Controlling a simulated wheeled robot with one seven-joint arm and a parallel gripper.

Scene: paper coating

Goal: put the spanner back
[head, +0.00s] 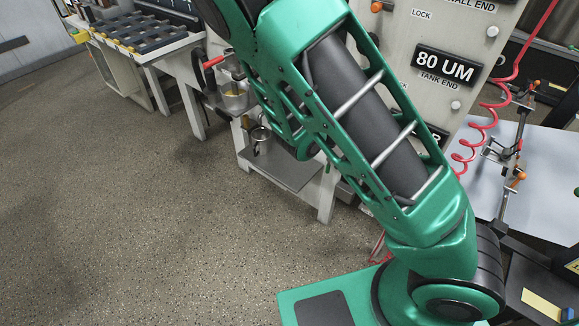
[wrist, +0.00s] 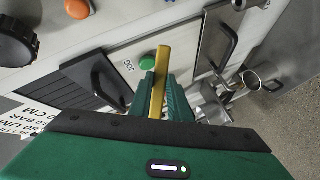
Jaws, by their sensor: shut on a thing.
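In the wrist view my gripper (wrist: 170,103) has its green fingers shut on a long, flat yellow bar, which looks like the spanner (wrist: 161,75). The bar sticks out past the fingertips toward a light machine panel (wrist: 135,25). Its far end shows near a green button (wrist: 148,62) on that panel; I cannot tell whether it touches anything. Its near end is hidden by my gripper. In the head view my green arm fills the middle, and neither the gripper nor the spanner can be made out there.
In the head view a red coiled hose (head: 484,130) hangs at right beside the labelled panel (head: 410,35). Open floor (head: 120,210) lies left.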

